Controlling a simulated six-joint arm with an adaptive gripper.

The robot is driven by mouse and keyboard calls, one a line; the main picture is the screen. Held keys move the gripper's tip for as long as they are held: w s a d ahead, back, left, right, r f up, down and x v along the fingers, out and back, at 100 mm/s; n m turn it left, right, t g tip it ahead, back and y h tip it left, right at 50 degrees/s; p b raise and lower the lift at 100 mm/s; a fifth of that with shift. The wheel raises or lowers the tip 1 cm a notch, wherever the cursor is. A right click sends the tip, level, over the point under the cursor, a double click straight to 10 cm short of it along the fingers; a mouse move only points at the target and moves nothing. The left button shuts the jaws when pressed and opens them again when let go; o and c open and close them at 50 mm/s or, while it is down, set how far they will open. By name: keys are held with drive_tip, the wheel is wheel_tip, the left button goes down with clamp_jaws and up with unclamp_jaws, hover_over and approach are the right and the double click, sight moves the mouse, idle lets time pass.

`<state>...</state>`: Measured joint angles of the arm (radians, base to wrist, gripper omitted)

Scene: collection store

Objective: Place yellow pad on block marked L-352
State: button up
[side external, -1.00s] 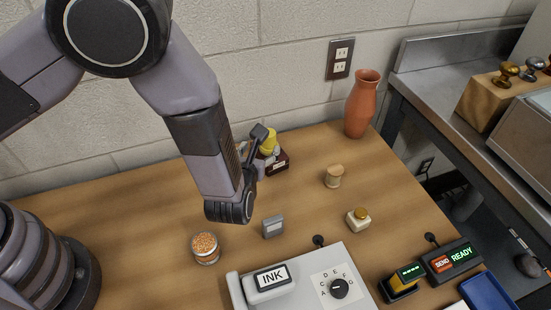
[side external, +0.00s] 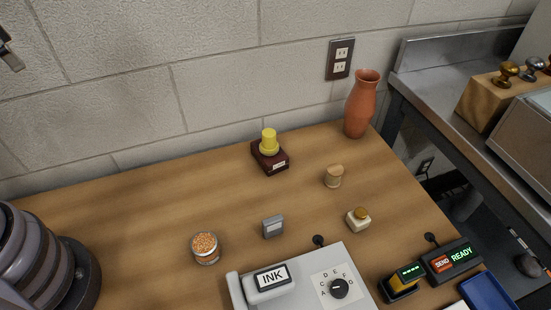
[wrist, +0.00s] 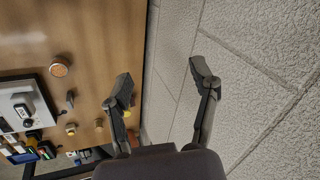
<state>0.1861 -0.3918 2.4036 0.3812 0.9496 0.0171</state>
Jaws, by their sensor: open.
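The yellow pad (side external: 269,141), a short knobbed piece with a wider base, stands upright on a dark red block (side external: 264,164) near the wall. The block bears a small white label whose text is too small to read. In the wrist view, a bit of yellow (wrist: 127,113) shows beside one finger, and the block is mostly hidden there. My gripper (wrist: 160,76) is open and empty, its fingers spread wide, well away from the pad. Only a small dark tip of my arm shows at the upper left of the side view.
A terracotta vase (side external: 361,105) stands right of the block by the wall. A cork-topped jar (side external: 334,177), small stamp (side external: 358,219), grey block (side external: 272,227) and jar of orange grains (side external: 206,247) stand nearer. An ink console (side external: 310,293) is in front.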

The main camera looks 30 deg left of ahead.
drive_tip(key=s+d+r+n+t+h, duration=0.2)
drive_tip(key=s+n+h, duration=0.1)
drive_tip(key=s+n, duration=0.1)
drive_tip(key=shift+s+n+t, duration=0.3)
drive_tip(key=shift+s, duration=0.4)
